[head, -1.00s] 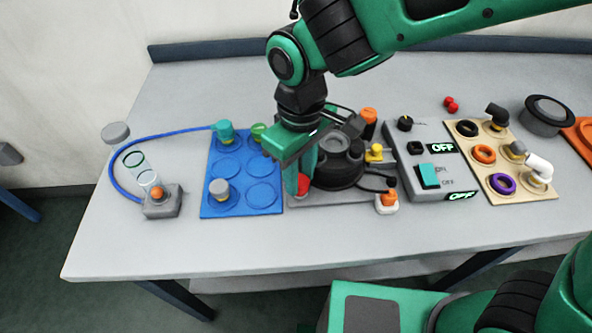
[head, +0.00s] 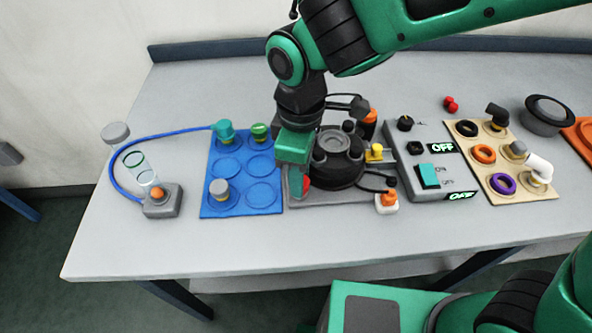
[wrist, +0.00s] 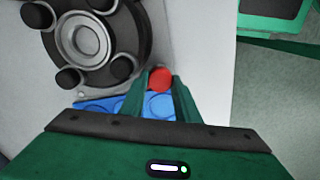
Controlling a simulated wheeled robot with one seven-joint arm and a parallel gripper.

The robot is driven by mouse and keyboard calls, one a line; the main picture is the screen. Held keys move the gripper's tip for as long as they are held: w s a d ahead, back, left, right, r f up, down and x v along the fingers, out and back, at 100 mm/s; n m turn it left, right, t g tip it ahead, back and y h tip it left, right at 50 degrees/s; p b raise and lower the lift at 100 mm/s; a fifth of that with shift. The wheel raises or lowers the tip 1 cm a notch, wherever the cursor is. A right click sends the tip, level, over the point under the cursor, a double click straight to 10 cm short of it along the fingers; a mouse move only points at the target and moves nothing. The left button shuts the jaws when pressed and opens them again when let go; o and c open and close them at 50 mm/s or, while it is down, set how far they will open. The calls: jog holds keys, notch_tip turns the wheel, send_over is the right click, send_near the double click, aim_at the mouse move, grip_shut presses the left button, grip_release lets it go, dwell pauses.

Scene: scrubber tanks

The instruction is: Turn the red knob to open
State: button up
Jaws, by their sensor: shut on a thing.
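The red knob (wrist: 160,79) shows between the tips of my two green fingers in the wrist view. In the head view only a small red part of the knob (head: 306,183) shows beside my finger. My gripper (wrist: 159,84) is shut on it; the head view shows my gripper (head: 299,187) pointing down at the left front of the black round tank unit (head: 337,160). The tank unit also shows in the wrist view (wrist: 90,42), with several black knobs around a grey ring. The knob's turn angle cannot be told.
A blue tray (head: 222,208) with round wells lies left of the tank unit. A grey switch box (head: 425,165) with OFF labels and a tan board (head: 510,190) stand to the right. A blue tube (head: 150,140) arcs over the left side. The front table edge is clear.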

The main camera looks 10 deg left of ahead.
jog(key=shift+s+a+r, duration=0.1)
jog(key=o, duration=1)
jog(key=shift+o, duration=0.2)
jog(key=shift+r, duration=3.95)
